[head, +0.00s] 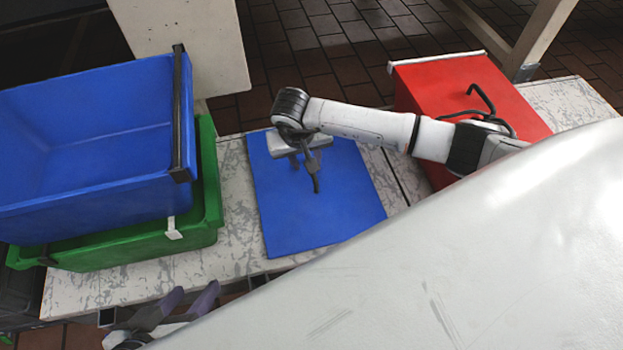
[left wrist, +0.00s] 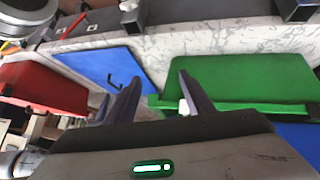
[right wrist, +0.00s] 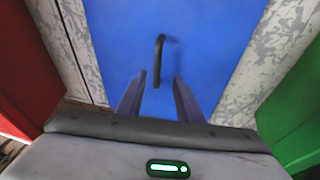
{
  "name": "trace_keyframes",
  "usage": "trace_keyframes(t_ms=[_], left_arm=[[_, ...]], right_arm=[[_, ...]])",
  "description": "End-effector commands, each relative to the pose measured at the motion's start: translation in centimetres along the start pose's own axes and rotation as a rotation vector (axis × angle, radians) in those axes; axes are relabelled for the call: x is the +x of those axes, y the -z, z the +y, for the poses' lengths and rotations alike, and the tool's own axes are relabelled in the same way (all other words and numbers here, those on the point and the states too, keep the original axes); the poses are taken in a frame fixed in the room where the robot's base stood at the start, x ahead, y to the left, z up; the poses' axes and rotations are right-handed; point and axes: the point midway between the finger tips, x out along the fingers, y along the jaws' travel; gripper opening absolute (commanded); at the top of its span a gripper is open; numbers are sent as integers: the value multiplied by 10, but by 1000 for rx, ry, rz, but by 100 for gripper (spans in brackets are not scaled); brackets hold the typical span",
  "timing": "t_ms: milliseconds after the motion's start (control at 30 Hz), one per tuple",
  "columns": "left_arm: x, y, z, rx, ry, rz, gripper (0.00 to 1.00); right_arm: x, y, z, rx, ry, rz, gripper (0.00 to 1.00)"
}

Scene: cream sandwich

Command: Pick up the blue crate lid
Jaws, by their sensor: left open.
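The blue crate lid (head: 345,215) lies flat on the marbled table, between the green crate and the red crate. Its dark handle (head: 316,181) stands up below my right gripper (head: 302,158). In the right wrist view, the handle (right wrist: 159,58) shows between and just beyond the two open fingers (right wrist: 159,82); I see no contact. My left gripper (head: 196,289) is open and empty at the table's front edge, lower left in the head view. The left wrist view shows its spread fingers (left wrist: 160,80), with the lid (left wrist: 88,68) beyond to the left.
A blue crate (head: 95,130) sits on a green crate (head: 150,248) at the table's left. A red crate (head: 430,85) with a black handle on top stands at the right. Bare table (head: 232,170) separates the lid from the green crate. A large pale surface hides the lower right.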

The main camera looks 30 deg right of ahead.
Motion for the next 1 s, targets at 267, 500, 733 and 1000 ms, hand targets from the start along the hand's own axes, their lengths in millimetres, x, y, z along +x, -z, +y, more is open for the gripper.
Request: trace_keyframes(t_ms=[267, 500, 733, 1000], left_arm=[[1, 10, 9, -17, -39, 63, 48], [-4, 20, 15, -28, -63, 100, 48], [-6, 21, 16, -28, -63, 103, 48], [-5, 20, 16, -28, -62, 100, 48]], right_arm=[[39, -6, 7, 4, 1, -4, 33], [54, -3, 6, 2, 3, 0, 33], [53, -3, 6, 2, 3, -1, 25], [53, -3, 6, 3, 3, -1, 0]])
